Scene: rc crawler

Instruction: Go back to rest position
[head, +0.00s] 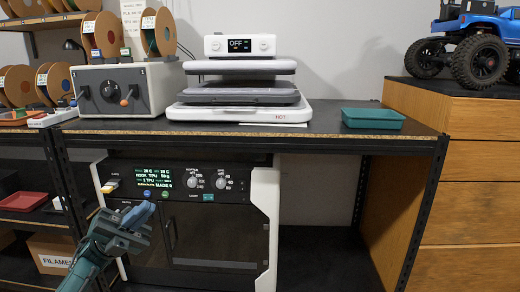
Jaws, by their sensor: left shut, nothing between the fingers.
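My left gripper (133,222) comes in from the lower left on a dark green arm. It is shut and empty, and hangs in front of the left part of a black and white machine (240,222) under the bench. From this view I cannot tell whether it touches the machine's front. My right gripper is not in view.
The black bench top (325,112) carries a heat press (240,80) marked OFF and HOT, a grey box with knobs (120,88) and a teal tray (372,118). A blue crawler (475,40) stands on the wooden cabinet (465,150). Spool shelves stand left.

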